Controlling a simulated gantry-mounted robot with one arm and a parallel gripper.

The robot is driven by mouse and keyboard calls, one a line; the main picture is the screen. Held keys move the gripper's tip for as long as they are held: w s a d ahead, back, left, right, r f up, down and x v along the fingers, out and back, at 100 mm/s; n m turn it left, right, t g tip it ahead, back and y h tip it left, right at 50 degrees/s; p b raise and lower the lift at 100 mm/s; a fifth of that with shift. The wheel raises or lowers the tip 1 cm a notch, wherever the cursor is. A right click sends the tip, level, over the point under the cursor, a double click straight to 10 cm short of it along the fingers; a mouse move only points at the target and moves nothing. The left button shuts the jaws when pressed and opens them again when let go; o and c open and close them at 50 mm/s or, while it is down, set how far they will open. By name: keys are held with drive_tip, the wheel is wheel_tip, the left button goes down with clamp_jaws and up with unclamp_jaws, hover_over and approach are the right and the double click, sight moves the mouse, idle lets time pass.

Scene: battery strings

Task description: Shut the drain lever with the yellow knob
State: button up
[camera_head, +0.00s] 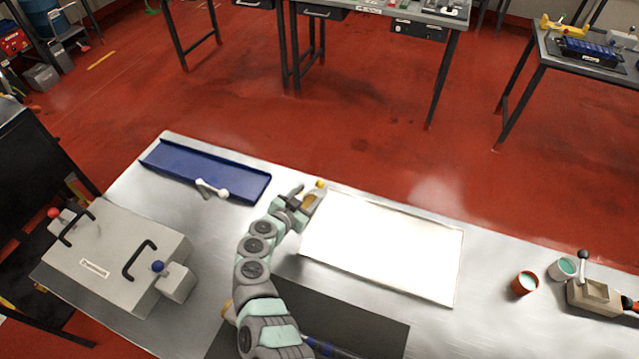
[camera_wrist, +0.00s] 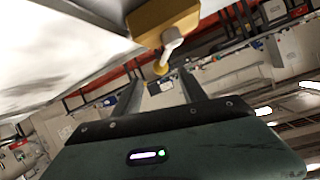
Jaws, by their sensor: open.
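The yellow knob (camera_head: 320,184) sits at the end of a short pale lever by the far left corner of the white tray (camera_head: 455,268). In the wrist view, the yellow knob (camera_wrist: 160,68) hangs from the pale lever (camera_wrist: 172,45) under a tan block (camera_wrist: 165,20). My gripper (camera_head: 300,197) is at that corner, close to the knob and partly in front of the block. In the wrist view, my gripper (camera_wrist: 159,82) is open, with the knob in line with the gap between its fingertips. I cannot tell whether the fingers touch it.
A grey box (camera_head: 115,262) has red and blue knobs. Two cups (camera_head: 525,283) and a black-knobbed lever (camera_head: 583,262) stand at right. Bare tabletop lies between.

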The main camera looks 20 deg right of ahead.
sight(318, 187)
drive_tip(key=b+x, duration=0.3)
drive_tip(key=x, duration=0.4)
drive_tip(key=shift+w+f+b, duration=0.15)
drive_tip(key=shift+b, duration=0.2)
drive_tip(key=shift+w+d+f+b, duration=0.15)
drive_tip(key=shift+w+d+b, duration=0.25)
drive_tip(key=shift+d, duration=0.15)
clamp_jaws()
idle(0.8)
